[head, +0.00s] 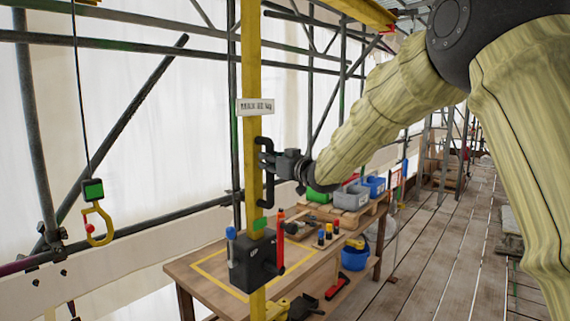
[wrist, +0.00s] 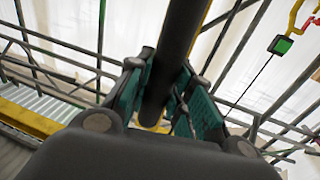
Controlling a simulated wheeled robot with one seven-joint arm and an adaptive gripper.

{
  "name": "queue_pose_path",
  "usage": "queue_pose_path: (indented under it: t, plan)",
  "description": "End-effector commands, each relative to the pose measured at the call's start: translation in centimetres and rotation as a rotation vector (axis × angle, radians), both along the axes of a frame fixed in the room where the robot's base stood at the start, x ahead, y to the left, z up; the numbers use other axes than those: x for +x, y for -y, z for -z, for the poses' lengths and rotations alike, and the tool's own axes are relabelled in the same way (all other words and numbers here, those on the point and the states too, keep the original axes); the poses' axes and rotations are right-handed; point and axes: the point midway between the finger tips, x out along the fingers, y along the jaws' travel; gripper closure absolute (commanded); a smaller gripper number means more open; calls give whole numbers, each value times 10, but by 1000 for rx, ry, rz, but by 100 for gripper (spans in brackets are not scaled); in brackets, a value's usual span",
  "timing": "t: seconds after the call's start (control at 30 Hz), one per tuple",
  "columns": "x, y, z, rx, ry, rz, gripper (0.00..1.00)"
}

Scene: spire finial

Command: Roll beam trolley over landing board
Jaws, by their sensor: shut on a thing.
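A yellow upright post (head: 251,70) stands in the middle of the head view, with a small white sign (head: 255,107) whose lettering I cannot read. A black C-shaped handle (head: 262,142) is fixed to its right side. My gripper (head: 270,167) is shut on this handle; in the wrist view a dark bar (wrist: 175,40) runs between my fingers (wrist: 165,90). A yellow hook (head: 98,228) with a green block (head: 93,190) hangs on a cable at the left. A yellow overhead beam (head: 360,12) crosses the top. A yellow-outlined rectangle marks the wooden bench (head: 190,268). I cannot make out the trolley.
A black box (head: 252,265) sits on the post above the bench. Grey (head: 351,197) and blue (head: 374,186) bins stand behind, and a blue bucket (head: 355,255) is below. Scaffold tubes and white sheeting line the left. The plank floor (head: 415,265) at right is largely clear.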

Motion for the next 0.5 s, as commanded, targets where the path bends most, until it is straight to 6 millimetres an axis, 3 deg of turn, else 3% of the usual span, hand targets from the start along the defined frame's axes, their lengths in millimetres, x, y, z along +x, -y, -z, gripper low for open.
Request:
queue_pose_path:
  t: [0.13,0.5]
  plan:
    - [-6,-12,1,1,-1,0,100]
    - [-10,-17,1,0,-1,0,100]
